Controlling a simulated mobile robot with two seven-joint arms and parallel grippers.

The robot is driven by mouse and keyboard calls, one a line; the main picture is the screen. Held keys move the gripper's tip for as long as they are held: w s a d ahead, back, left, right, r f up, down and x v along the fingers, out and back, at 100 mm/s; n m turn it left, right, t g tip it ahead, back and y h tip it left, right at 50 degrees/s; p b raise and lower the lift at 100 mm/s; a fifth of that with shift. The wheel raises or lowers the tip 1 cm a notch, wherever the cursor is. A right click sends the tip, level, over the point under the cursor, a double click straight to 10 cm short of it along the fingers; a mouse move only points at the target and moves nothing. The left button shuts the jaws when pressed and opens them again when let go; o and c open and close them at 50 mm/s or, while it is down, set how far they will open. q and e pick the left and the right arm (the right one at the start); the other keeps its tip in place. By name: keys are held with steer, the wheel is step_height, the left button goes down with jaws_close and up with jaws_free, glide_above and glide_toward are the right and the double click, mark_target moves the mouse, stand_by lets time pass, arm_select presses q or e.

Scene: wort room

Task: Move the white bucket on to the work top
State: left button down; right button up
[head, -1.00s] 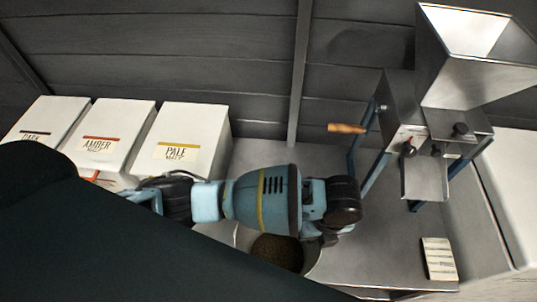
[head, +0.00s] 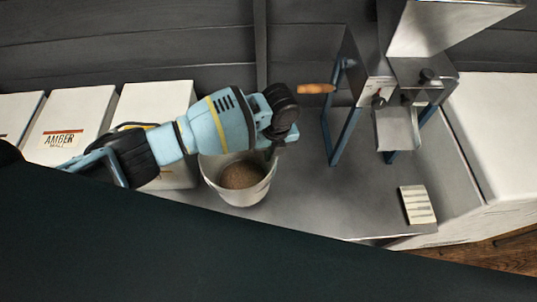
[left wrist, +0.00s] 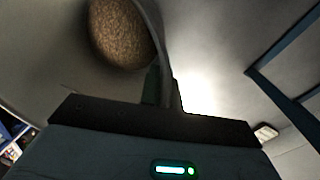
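The white bucket (head: 246,195) holds brown grain and shows over the grey work top (head: 310,205), left of the mill. I cannot tell whether its base touches the surface. My left gripper (head: 271,148) is at the bucket's far right rim. In the left wrist view the bucket's wall (left wrist: 152,25) runs down between the fingers (left wrist: 163,92), which look shut on it. The grain (left wrist: 122,35) shows inside. My right gripper is out of view.
The steel grain mill (head: 385,75) with a wooden handle (head: 317,88) stands at the back right. A card (head: 418,204) lies near the right end. White malt boxes (head: 70,125) stand left, one close behind the arm. Bare work top lies right of the bucket.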

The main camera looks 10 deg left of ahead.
arm_select(q)
steer(key=f, duration=0.1)
steer(key=w+f, duration=0.1)
steer(key=shift+a+f, duration=0.35)
steer(key=shift+a, duration=0.05)
steer(key=shift+f, duration=0.45)
steer(key=shift+f, duration=0.1)
steer(key=c, duration=1.6)
jaws_free()
steer(key=shift+c, duration=0.2)
